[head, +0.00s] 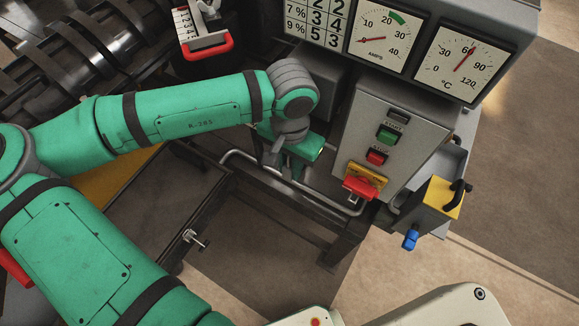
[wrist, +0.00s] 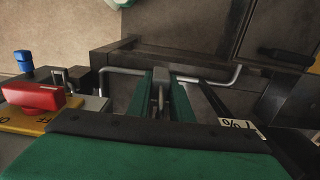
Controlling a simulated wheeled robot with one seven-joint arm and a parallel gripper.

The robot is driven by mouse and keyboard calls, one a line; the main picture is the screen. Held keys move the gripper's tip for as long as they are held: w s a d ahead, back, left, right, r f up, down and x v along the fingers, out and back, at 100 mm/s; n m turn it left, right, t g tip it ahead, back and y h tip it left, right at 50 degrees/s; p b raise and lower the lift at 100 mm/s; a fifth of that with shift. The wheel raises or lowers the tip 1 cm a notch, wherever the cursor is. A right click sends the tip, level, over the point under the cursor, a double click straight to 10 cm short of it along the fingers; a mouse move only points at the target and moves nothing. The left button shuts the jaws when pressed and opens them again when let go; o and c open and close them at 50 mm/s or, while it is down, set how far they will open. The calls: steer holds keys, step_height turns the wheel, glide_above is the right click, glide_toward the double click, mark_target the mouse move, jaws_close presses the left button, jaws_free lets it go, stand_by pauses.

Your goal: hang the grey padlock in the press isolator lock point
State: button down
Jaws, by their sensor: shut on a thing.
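My gripper (head: 292,160) is below and left of the grey control box in the head view. In the wrist view its green fingers (wrist: 164,100) are shut on a small grey metal piece, which I take to be the grey padlock (wrist: 159,92). Most of it is hidden between the fingers. The press isolator is a red handle (head: 360,189) on a yellow plate (head: 369,174), low on the control box, to the right of my gripper and apart from it. In the wrist view the red handle (wrist: 33,95) is at the left. I cannot make out the lock hole.
A bent grey rail (head: 318,198) runs beside my gripper and below the isolator. The control box (head: 395,130) carries green and red buttons. A yellow-topped box (head: 440,197) with a black handle and a blue item (head: 410,240) stands at right. Gauges (head: 465,60) are above.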

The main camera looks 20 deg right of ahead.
steer(key=shift+r, duration=0.35)
steer(key=shift+s+a, duration=0.25)
steer(key=shift+a, duration=0.05)
steer(key=shift+s+a, duration=0.15)
steer(key=shift+s, duration=0.1)
steer(key=shift+s+a, duration=0.1)
steer(key=shift+a, duration=0.05)
steer(key=shift+s+a, duration=0.15)
steer(key=shift+s+a, duration=0.3)
steer(key=shift+a, duration=0.2)
stand_by(0.3)
